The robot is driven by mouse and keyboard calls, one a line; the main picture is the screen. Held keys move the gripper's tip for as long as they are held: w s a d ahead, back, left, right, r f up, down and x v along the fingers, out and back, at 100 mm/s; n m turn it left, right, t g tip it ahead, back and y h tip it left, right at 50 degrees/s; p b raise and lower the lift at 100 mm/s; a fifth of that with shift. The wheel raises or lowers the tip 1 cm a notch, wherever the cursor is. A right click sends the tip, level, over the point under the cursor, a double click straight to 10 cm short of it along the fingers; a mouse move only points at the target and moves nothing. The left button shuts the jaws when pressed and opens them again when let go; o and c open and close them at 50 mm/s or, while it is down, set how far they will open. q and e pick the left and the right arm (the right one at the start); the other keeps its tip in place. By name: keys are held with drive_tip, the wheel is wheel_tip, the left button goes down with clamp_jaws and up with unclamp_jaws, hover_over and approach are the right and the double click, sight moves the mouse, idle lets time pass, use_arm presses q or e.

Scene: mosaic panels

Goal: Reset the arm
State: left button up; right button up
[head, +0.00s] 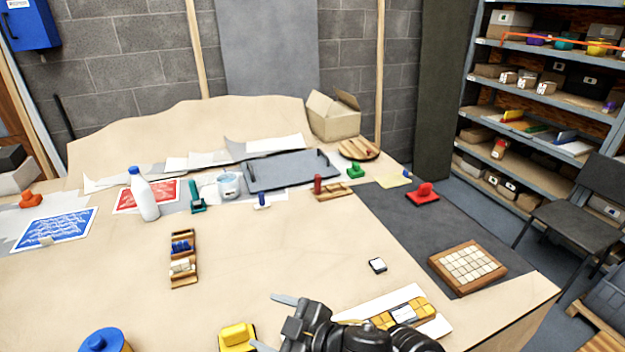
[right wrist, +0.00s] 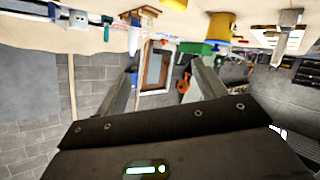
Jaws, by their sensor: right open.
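My right gripper (head: 273,322) reaches in at the bottom of the head view, low over the front of the table. Its two fingers are spread apart with nothing between them. In the right wrist view the fingers (right wrist: 162,75) also stand apart, and the room appears upside down. A yellow block tool (head: 237,336) is just left of the fingers; I cannot tell whether they touch it. My left gripper is not in view.
A panel with yellow tiles (head: 410,313) lies right of my gripper, partly behind my arm. A tiled wooden panel (head: 467,267), white-topped piece (head: 377,265), wooden tray (head: 183,258) and white bottle (head: 143,195) are on the table (head: 280,250). The table's middle is mostly clear.

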drive_tip(key=s+d+f+m+h, duration=0.1)
drive_tip(key=d+f+m+h, duration=0.1)
drive_tip(key=d, duration=0.4)
drive_tip(key=s+d+f+m+h, duration=0.1)
drive_tip(key=d+f+m+h, duration=0.2)
drive_tip(key=d+f+m, duration=0.1)
drive_tip(key=s+d+f+m+t+h, duration=0.1)
drive_tip(key=d+f+m+h, duration=0.2)
drive_tip(key=d, duration=0.5)
drive_tip(key=shift+s+d+f+m, duration=0.1)
drive_tip(key=shift+d+f+m, duration=0.15)
drive_tip(key=shift+f, duration=0.25)
drive_tip(key=shift+d+f+m, duration=0.1)
drive_tip(key=shift+f+m, duration=0.25)
drive_tip(key=shift+f, duration=0.15)
drive_tip(key=s+d+f+m+g+h, duration=0.2)
drive_tip(key=s+d+f, duration=0.2)
drive_tip(key=s+d, duration=0.3)
drive_tip(key=s+d+f+m+g+h, duration=0.2)
drive_tip(key=s+d+f+g, duration=0.1)
drive_tip(key=s+d, duration=0.35)
wheel_tip(320, 180, down, 31)
drive_tip(key=s+g+b, duration=0.1)
drive_tip(key=s+b, duration=0.2)
drive_tip(key=s+d+f+g+b, duration=0.1)
drive_tip(key=s+d+f, duration=0.1)
drive_tip(key=s+f, duration=1.3)
drive_tip(key=shift+s+d+f, duration=0.15)
drive_tip(key=shift+d+f, duration=0.05)
drive_tip(key=shift+d, duration=0.1)
